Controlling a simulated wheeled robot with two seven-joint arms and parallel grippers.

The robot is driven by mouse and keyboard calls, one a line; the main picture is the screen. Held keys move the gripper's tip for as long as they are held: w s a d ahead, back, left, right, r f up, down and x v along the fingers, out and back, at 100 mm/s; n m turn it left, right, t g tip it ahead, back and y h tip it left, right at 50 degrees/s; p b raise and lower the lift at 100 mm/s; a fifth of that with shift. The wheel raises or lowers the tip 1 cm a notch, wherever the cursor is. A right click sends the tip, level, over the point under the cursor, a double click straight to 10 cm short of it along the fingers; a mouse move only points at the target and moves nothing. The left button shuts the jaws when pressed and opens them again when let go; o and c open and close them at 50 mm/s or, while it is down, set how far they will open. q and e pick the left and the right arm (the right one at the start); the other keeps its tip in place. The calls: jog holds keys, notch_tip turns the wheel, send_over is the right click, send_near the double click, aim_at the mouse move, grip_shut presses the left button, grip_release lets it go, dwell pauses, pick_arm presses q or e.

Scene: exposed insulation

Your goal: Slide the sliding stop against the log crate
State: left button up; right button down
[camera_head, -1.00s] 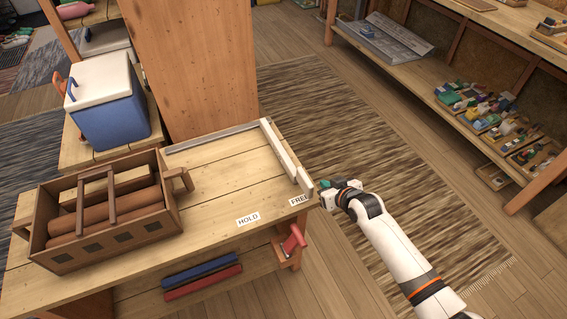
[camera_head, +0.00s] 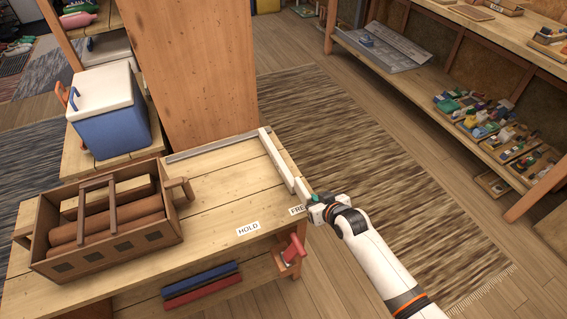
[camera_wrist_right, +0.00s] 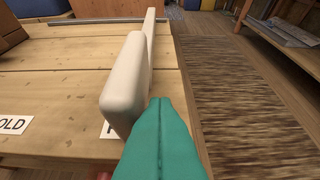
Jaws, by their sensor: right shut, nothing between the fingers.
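The sliding stop (camera_head: 277,162) is a long pale bar on the right part of the workbench top. Its near end shows large in the right wrist view (camera_wrist_right: 128,88). The log crate (camera_head: 110,236), brown and holding reddish logs (camera_head: 108,229), sits at the bench's left, with bare planks between it and the stop. My right gripper (camera_head: 312,199) is at the stop's near end, on its right side. Its teal fingers (camera_wrist_right: 158,108) are shut and empty, close against the stop; contact is not certain. My left gripper is out of view.
A HOLD label (camera_head: 248,229) and a partly hidden FREE label (camera_head: 297,210) lie at the bench's front edge. A grey rail (camera_head: 215,145) runs along the back. A red-handled clamp (camera_head: 293,249) hangs below. A blue cooler (camera_head: 112,132) stands behind the crate.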

jog(key=shift+s+a+p, duration=0.3)
jog(key=shift+s+a, duration=0.05)
jog(key=shift+a, duration=0.55)
jog(key=shift+s+a+p, duration=0.3)
jog(key=shift+s+a, duration=0.05)
jog(key=shift+a, duration=0.5)
jog(key=shift+s+a, duration=0.2)
jog(key=shift+a, duration=0.3)
jog(key=shift+s+a+p, duration=0.3)
jog(key=shift+a+p, duration=0.05)
jog(key=shift+a, duration=0.5)
jog(key=shift+s+a+p, duration=0.3)
jog(key=shift+a, duration=0.55)
jog(key=shift+s+a, duration=0.2)
jog(key=shift+a, duration=0.35)
jog(key=shift+s+a, duration=0.15)
jog(key=shift+a, duration=0.4)
